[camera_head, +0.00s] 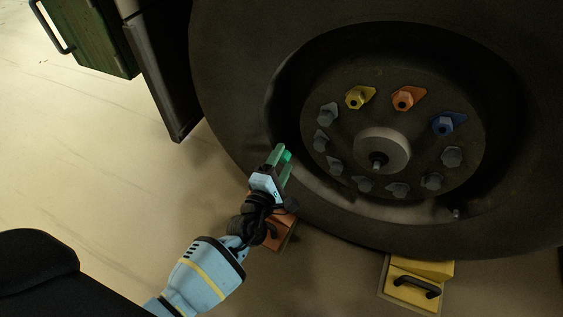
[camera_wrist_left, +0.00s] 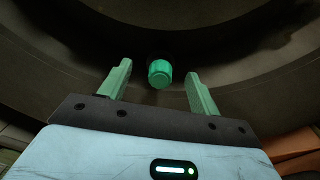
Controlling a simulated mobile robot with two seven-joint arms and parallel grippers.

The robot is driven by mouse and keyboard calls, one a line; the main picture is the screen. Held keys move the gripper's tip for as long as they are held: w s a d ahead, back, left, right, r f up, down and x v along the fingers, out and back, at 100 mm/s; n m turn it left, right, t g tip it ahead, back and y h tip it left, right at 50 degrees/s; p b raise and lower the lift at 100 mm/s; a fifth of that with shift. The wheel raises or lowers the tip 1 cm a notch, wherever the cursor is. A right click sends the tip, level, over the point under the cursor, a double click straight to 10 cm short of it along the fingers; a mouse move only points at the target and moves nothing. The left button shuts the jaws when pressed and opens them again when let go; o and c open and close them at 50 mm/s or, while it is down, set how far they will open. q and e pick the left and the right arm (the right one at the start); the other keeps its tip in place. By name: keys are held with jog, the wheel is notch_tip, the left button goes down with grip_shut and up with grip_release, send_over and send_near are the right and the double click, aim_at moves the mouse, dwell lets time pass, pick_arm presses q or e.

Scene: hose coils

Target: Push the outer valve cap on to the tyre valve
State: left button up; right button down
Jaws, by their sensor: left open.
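A ribbed green cap (camera_wrist_left: 160,74) sits in the left wrist view between the two green fingers of my left gripper. There is a gap on each side, so the fingers are apart from it. In the head view the cap (camera_head: 287,156) shows at the fingertips, in front of the lower left of the big dark tyre (camera_head: 235,115). My left gripper (camera_head: 281,163) is open. The tyre valve under or behind the cap is not clear, and I cannot tell how far the cap is on. My right gripper is not in view.
The wheel hub (camera_head: 383,150) has several nuts, some with yellow, orange and blue pointers. A small stem (camera_head: 456,213) shows at the rim's lower right. An orange block (camera_head: 280,230) and a yellow chock (camera_head: 417,282) are on the floor by the tyre. The floor at left is clear.

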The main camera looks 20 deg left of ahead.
pick_arm(q)
jog(key=shift+s, duration=0.4)
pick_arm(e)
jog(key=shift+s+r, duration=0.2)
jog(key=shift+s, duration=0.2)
pick_arm(q)
jog(key=shift+s+p, duration=0.3)
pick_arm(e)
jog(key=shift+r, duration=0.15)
pick_arm(q)
jog(key=shift+s, duration=0.65)
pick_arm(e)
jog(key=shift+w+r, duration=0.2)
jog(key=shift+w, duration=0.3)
pick_arm(q)
jog(key=shift+s+p, duration=0.4)
jog(key=shift+s, duration=0.05)
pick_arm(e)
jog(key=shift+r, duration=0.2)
pick_arm(q)
jog(key=shift+s, duration=0.4)
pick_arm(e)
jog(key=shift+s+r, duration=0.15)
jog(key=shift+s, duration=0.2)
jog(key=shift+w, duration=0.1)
